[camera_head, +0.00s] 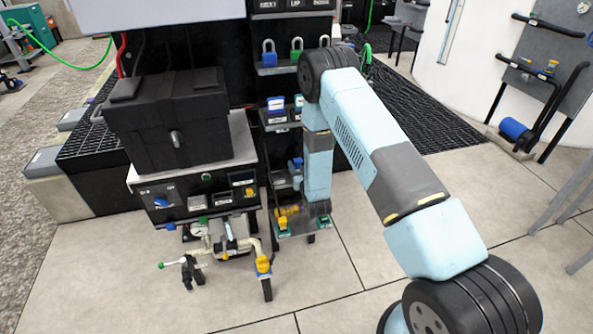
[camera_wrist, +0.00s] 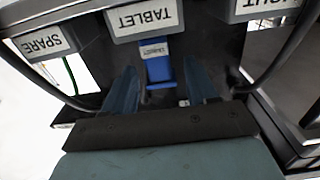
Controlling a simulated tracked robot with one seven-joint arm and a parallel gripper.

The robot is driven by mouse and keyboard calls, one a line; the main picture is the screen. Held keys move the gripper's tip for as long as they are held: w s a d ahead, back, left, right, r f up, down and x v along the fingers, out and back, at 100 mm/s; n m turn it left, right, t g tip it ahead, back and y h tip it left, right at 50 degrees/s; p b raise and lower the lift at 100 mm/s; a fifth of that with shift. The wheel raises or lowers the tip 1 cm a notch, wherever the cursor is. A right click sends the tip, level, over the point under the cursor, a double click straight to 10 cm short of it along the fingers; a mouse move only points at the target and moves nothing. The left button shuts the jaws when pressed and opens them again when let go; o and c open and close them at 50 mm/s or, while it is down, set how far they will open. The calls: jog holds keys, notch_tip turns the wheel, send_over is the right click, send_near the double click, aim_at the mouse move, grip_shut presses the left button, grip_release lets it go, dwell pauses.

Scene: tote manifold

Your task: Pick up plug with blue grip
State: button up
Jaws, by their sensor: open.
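My gripper (camera_wrist: 163,78) is open, with one finger to the left and one to the right of the blue grip. A gap shows on both sides, and I cannot tell how deep the grip sits between the fingers. In the head view, a small blue piece (camera_head: 297,163) shows left of my forearm; I cannot tell if it is the same plug. My fingers are not clear there.
Dark cables curve at both sides. In the head view, a black case (camera_head: 170,120) sits on a cart at left, and padlocks (camera_head: 269,53) stand on an upper shelf.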

jog(key=shift+x, duration=1.05)
jog(key=shift+c, duration=0.4)
grip_shut()
jog(key=shift+r, duration=0.1)
